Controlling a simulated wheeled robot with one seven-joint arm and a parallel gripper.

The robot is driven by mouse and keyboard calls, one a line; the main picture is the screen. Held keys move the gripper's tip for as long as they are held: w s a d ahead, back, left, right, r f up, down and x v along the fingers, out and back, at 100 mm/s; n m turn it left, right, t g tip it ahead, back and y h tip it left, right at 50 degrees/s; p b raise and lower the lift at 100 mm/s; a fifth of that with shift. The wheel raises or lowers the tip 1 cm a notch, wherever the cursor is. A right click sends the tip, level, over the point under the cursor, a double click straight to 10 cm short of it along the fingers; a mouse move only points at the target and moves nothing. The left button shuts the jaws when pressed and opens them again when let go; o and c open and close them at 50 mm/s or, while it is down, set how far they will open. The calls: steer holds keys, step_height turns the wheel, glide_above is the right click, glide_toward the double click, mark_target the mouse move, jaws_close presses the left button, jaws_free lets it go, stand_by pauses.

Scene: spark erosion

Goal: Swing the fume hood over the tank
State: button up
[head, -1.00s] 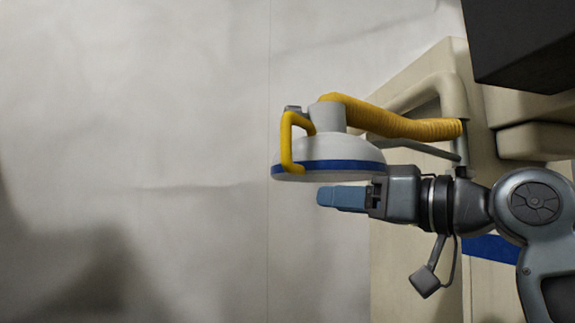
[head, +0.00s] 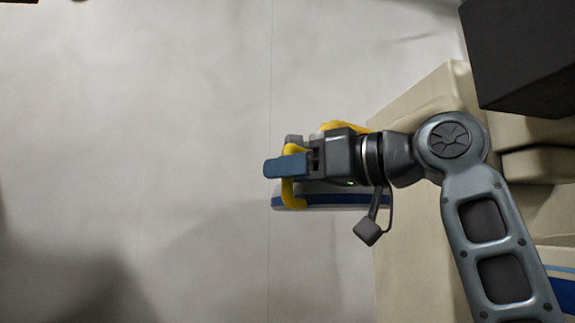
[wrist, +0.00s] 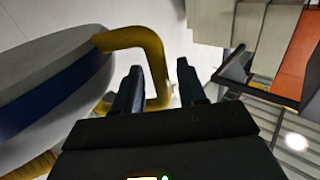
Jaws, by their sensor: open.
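The fume hood (head: 330,201) is a white dome with a blue band, partly hidden behind my gripper in the head view. It also shows at the left of the wrist view (wrist: 50,85). Its yellow handle (head: 289,193) stands on the hood's left side. In the wrist view the handle (wrist: 152,50) is a bent bar whose upright part shows between my two fingers. My gripper (head: 285,165) is open, its blue fingers crossing the handle in the head view. In the wrist view the open fingers (wrist: 160,85) show no clear contact with the bar. The tank cannot be made out.
A beige machine body (head: 430,90) stands behind the arm at right, with a dark box (head: 520,55) at upper right. The yellow hose (head: 345,128) is mostly hidden by my gripper. The wrist view shows an orange panel (wrist: 296,55) and grey structure at right. Bare floor lies left.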

steer(key=shift+w+a, duration=0.15)
steer(key=shift+a, duration=0.2)
steer(key=shift+c, duration=0.5)
jaws_close()
